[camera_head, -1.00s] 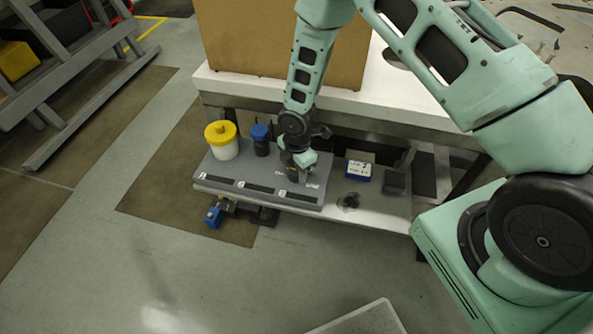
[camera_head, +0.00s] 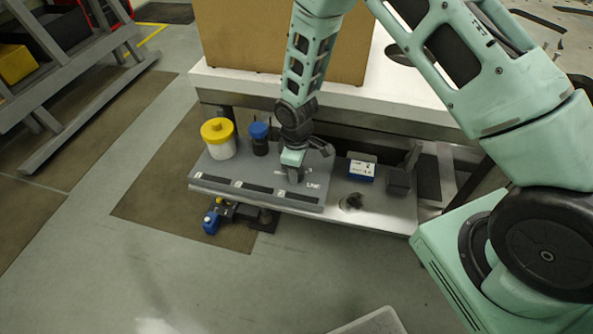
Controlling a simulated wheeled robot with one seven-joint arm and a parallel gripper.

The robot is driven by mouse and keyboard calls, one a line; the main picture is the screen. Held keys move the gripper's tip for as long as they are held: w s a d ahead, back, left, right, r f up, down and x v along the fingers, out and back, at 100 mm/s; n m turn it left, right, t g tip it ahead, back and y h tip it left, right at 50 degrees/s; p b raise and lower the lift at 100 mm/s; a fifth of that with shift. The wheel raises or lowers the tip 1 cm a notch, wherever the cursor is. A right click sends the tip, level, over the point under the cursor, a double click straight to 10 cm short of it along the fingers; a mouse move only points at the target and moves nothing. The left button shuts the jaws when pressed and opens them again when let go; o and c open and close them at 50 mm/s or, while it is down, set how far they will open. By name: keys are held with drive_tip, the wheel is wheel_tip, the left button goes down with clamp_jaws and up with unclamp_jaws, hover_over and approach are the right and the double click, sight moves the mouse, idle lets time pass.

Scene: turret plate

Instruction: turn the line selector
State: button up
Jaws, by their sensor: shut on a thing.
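The grey turret plate (camera_head: 235,182) lies on the lower white shelf, with dark strips and white marks along its front edge and the word LINE near its right end. My gripper (camera_head: 292,174) points down over the right part of the plate, beside the LINE label, and is shut on the line selector, which the jaws almost wholly hide. A yellow-topped white knob (camera_head: 218,140) and a smaller blue-topped black knob (camera_head: 259,138) stand upright at the plate's back left, apart from my gripper.
A blue and white box (camera_head: 361,170) and a dark block (camera_head: 398,181) stand right of the plate. A small dark part (camera_head: 352,201) lies before them. A blue-ended fitting (camera_head: 211,222) shows below the front edge. A large brown carton (camera_head: 285,40) stands above, behind my arm.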

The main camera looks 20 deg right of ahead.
drive_tip(key=m+b, duration=0.1)
drive_tip(key=m, duration=0.3)
drive_tip(key=shift+m, duration=0.3)
idle(0.3)
drive_tip(key=o, duration=1)
drive_tip(key=shift+r, duration=0.15)
wheel_tip(320, 180, up, 17)
drive_tip(key=shift+a+r+b, duration=0.1)
drive_tip(key=shift+b, duration=0.8)
